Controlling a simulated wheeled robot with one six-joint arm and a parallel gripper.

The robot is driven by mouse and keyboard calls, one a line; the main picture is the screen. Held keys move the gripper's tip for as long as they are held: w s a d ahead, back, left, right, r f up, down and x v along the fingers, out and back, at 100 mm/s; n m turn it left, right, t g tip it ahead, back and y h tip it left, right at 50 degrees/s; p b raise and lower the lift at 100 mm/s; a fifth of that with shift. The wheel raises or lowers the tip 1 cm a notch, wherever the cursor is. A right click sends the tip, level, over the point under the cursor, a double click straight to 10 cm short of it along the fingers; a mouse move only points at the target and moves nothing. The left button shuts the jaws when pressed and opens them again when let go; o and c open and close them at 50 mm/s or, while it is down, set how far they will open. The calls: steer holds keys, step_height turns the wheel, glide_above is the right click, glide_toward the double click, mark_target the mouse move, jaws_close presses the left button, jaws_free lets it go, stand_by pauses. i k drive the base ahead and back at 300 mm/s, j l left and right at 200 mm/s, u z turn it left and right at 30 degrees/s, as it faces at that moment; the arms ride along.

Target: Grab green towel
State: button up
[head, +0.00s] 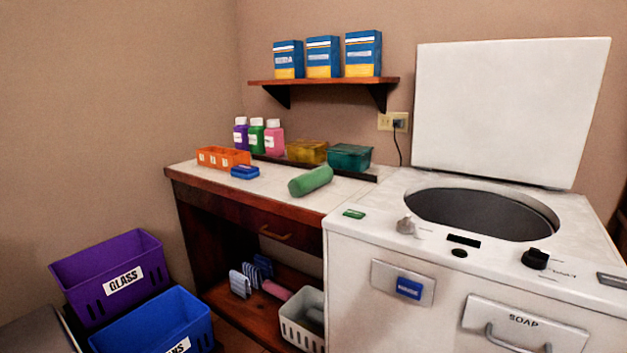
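A rolled green towel (311,181) lies on the pale counter top (281,198), near its front edge and just left of the washing machine. It lies at a slant, its right end farther back. Nothing covers it. My gripper does not show in the head view.
The white washing machine (352,265) stands at the right with its lid (509,110) up. An orange bin (223,158), a blue folded item (245,172), bottles and two boxes stand behind and left of the towel. Purple (107,270) and blue (155,325) bins stand lower left.

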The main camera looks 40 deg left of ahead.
mark_target(299, 186)
steer(key=i+j+u, duration=0.3)
steer(key=i+j, duration=0.45)
steer(key=i+j+u, duration=0.3)
steer(key=i+j, duration=0.3)
steer(key=i, duration=0.2)
